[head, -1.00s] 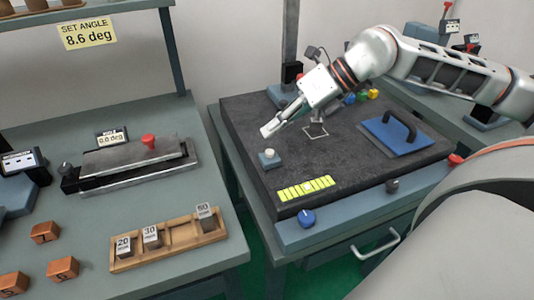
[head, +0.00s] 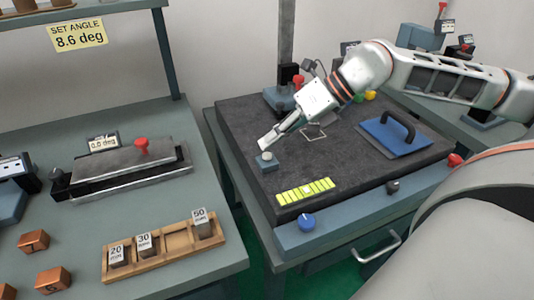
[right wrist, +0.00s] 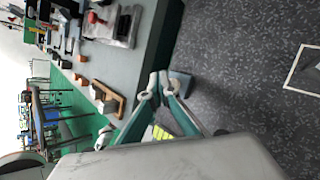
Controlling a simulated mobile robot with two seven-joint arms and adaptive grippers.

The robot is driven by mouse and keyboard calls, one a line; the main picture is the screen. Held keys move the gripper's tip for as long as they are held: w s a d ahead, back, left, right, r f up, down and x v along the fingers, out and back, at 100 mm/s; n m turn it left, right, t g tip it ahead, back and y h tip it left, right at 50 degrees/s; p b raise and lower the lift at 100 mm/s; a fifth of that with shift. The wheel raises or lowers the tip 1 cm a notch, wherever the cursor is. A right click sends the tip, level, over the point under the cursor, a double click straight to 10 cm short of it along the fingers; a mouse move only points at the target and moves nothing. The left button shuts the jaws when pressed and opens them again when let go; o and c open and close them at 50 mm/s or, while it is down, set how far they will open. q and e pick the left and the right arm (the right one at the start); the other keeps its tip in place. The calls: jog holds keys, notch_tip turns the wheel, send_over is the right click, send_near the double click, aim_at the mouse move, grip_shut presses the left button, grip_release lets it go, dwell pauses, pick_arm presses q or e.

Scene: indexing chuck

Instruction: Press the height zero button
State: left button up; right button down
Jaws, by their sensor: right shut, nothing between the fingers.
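A small blue-grey block with a pale round button (head: 266,157) on top sits on the dark granite plate (head: 340,165), near its left edge. I can read no label on it. My right gripper (head: 266,144) is shut and empty, its tips pointing down-left just above and behind the button. I cannot tell whether they touch it. In the right wrist view the block (right wrist: 181,81) is partly hidden behind the fingertips (right wrist: 164,82). My left gripper is not in view.
A yellow-green segmented strip (head: 305,191) and a blue plate with a black handle (head: 397,133) lie on the granite. A blue knob (head: 306,221) is on the front edge. A wooden tray (head: 165,248) of weights stands on the left bench.

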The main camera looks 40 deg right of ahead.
aim_at(270, 154)
jog(key=shift+f, duration=0.1)
dwell(0.7)
jog(key=shift+f, duration=0.35)
jog(key=shift+f+b, duration=0.35)
jog(key=shift+f, duration=0.2)
dwell(0.7)
jog(key=shift+r, duration=1)
jog(key=shift+r+p, duration=0.35)
jog(key=shift+r, duration=2.15)
